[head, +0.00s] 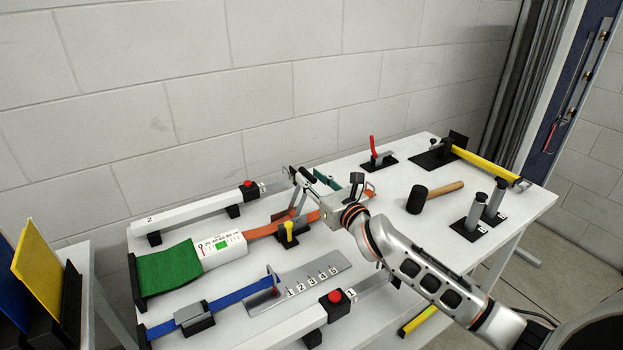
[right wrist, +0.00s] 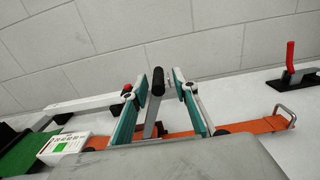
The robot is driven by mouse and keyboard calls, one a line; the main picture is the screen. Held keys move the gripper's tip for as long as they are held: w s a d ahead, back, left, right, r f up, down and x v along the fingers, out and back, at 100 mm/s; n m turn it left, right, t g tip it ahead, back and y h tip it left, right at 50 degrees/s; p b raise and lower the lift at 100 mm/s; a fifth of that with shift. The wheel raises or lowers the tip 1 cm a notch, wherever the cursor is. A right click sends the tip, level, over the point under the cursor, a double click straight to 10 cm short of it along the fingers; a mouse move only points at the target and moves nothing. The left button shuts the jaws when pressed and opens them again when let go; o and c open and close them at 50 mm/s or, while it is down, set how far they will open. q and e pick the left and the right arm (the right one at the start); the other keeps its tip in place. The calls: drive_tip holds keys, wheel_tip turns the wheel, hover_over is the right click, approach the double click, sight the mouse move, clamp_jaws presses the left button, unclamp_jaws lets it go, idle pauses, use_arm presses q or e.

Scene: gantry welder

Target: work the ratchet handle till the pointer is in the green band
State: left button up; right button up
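The ratchet handle (right wrist: 158,85), a grey lever with a black grip, stands up from the orange strap (right wrist: 180,134) in the right wrist view. My right gripper (right wrist: 160,92) is open, with one teal finger on each side of the handle and gaps visible beside the grip. In the head view the right gripper (head: 308,180) is over the ratchet and partly hides it. The white gauge (head: 221,250) joins the orange strap to a green strap. It has a green band (head: 221,244) and a thin red mark near its left end; the pointer's exact reading is too small to tell. My left gripper is not in view.
A blue strap with a grey buckle (head: 194,317) lies in front, beside a numbered grey plate (head: 302,288). Red buttons sit on the rails. A yellow knob (head: 289,231), a red lever (head: 374,147) and a mallet (head: 418,199) are nearby. A wall stands behind the table.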

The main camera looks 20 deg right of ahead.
drive_tip(key=shift+a+r, duration=0.1)
drive_tip(key=shift+r, duration=0.05)
drive_tip(key=shift+s, duration=0.25)
drive_tip(key=s+d, duration=0.2)
drive_tip(key=s, duration=0.9)
drive_tip(key=shift+s+d, duration=0.15)
drive_tip(key=shift+s, duration=0.05)
